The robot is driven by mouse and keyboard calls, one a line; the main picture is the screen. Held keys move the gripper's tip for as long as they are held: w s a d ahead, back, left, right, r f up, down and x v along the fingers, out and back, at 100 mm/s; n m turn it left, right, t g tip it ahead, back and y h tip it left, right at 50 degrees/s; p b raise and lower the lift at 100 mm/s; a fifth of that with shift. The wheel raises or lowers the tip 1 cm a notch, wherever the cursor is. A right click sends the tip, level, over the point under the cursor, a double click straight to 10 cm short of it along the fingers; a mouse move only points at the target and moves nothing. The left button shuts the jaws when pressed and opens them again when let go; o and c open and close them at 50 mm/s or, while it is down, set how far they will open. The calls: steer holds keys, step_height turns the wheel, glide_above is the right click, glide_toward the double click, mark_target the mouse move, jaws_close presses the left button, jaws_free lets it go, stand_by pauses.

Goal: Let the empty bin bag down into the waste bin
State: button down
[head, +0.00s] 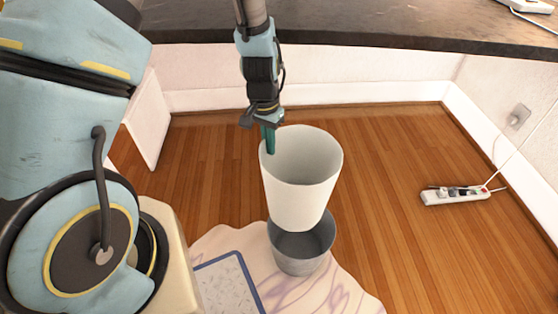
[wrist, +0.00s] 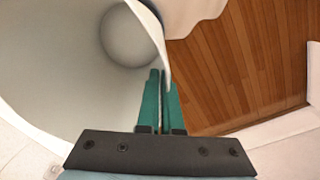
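The empty bin bag (head: 298,190) is a white, open-topped, tapered shape, hanging roughly upright with its mouth up. My gripper (head: 269,140) is shut on the left side of its rim. In the wrist view the teal fingers (wrist: 160,100) pinch the bag's wall, and the bag's inside (wrist: 70,70) is empty down to its round bottom. The waste bin (head: 299,263) is a grey bucket standing upright below the bag. The bag's bottom overlaps the bin's opening in the head view, hiding part of its far rim. I cannot tell whether the bottom is inside or just above.
The bin stands on a pale patterned rug (head: 345,292), with a blue-edged speckled mat (head: 228,283) at its left. A dark counter (head: 400,30) runs across the back above. A power strip (head: 456,195) lies at right. The wooden floor between bin and strip is clear.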

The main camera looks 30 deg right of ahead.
steer(key=shift+s+d+r+m, duration=0.1)
steer(key=shift+s+d+m, duration=0.3)
steer(key=shift+s+d, duration=0.7)
steer(key=shift+a, duration=0.1)
steer(key=shift+s+r, duration=0.1)
steer(key=shift+f+b, duration=6.5)
steer(key=shift+f, duration=4.6)
steer(key=c, duration=1.5)
jaws_free()
steer(key=o, duration=0.5)
steer(key=shift+r, duration=0.1)
